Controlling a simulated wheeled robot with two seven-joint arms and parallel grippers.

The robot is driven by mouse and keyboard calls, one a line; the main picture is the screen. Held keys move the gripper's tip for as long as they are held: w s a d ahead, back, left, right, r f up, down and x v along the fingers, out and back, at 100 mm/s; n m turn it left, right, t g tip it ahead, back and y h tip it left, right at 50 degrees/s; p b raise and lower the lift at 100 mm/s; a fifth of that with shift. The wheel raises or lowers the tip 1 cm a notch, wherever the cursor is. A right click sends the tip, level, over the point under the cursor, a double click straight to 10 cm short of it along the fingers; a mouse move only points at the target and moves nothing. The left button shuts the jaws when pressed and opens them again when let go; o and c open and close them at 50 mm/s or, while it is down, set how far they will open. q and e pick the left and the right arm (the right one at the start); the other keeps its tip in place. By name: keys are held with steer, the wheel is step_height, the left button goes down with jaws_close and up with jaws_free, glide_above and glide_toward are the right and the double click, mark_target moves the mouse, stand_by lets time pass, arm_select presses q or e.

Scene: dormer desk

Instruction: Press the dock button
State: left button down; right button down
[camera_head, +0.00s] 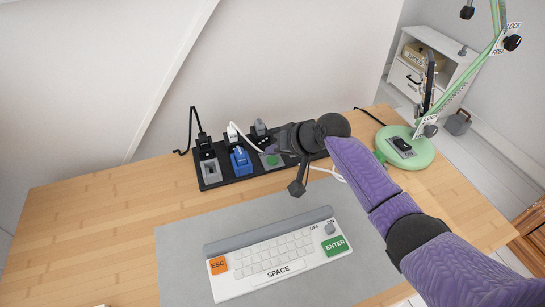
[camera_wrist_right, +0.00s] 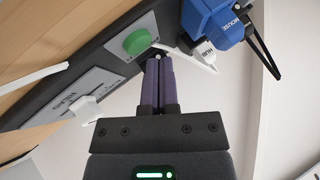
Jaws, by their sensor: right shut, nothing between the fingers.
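The green round dock button (camera_head: 272,160) sits on a grey plate on the black strip (camera_head: 211,184) at the back of the desk. It also shows in the right wrist view (camera_wrist_right: 137,42), raised from its plate. My right gripper (camera_head: 287,146) is over the strip, just right of the button in the head view. In the wrist view its purple fingers (camera_wrist_right: 158,60) are together and empty, their tips beside the button. I cannot tell whether they touch the plate. My left gripper is not in view.
A blue plug block labelled MOUSE (camera_head: 240,160) and a grey switch (camera_head: 209,170) share the strip. A white plug labelled HUB (camera_wrist_right: 207,53) is close to my fingers. A keyboard (camera_head: 272,262) lies in front; a green lamp (camera_head: 420,150) stands right. The desk's left is clear.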

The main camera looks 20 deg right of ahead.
mark_target(275, 161)
step_height(275, 161, up, 4)
steer(key=p, duration=0.3)
steer(key=shift+r+p, duration=0.25)
steer(key=shift+p, duration=0.15)
steer(key=shift+r+p, duration=0.4)
steer(key=shift+f, duration=0.2)
